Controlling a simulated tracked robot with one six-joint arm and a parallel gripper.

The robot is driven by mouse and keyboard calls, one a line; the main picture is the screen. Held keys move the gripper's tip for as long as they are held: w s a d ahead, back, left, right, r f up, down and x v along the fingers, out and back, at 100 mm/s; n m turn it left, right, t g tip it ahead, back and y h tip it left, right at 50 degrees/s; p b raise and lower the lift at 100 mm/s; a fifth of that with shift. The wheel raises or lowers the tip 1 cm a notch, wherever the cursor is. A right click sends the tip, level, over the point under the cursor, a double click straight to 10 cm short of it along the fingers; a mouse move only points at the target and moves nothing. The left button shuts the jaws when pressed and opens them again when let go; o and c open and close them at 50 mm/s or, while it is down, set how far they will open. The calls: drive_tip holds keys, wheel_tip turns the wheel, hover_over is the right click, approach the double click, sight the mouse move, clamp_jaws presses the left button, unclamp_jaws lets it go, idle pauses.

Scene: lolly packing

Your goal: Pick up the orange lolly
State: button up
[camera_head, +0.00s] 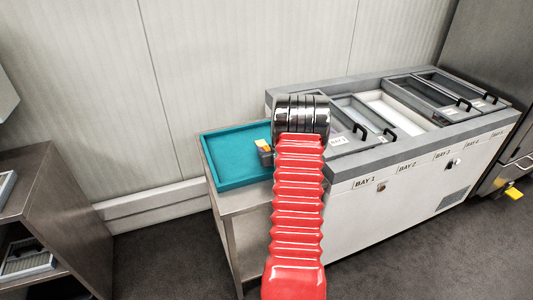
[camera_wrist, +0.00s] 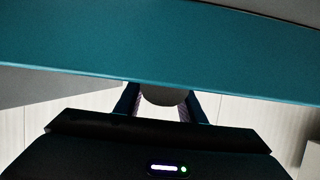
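A small orange piece (camera_head: 262,143) with a dark part below it shows at the right edge of the teal tray (camera_head: 232,160), just left of my arm. I cannot tell whether it is the orange lolly or part of my gripper. My gripper is hidden behind my arm in the head view. In the wrist view, the two dark fingers of my gripper (camera_wrist: 163,108) stand apart near the edge of a teal surface (camera_wrist: 165,45). A rounded grey thing (camera_wrist: 165,96) shows between the fingers, and I cannot tell what it is. No orange shows in the wrist view.
The tray stands on a metal side table (camera_head: 243,222) against the wall. A white cabinet (camera_head: 410,188) with lidded bays and black handles adjoins it on the right. A brown shelf unit (camera_head: 75,215) stands at the left. Grey floor (camera_head: 165,250) lies open between.

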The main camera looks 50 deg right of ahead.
sight(267, 148)
drive_tip(key=c, duration=0.7)
wheel_tip(267, 148, up, 10)
idle(0.5)
idle(0.4)
idle(0.5)
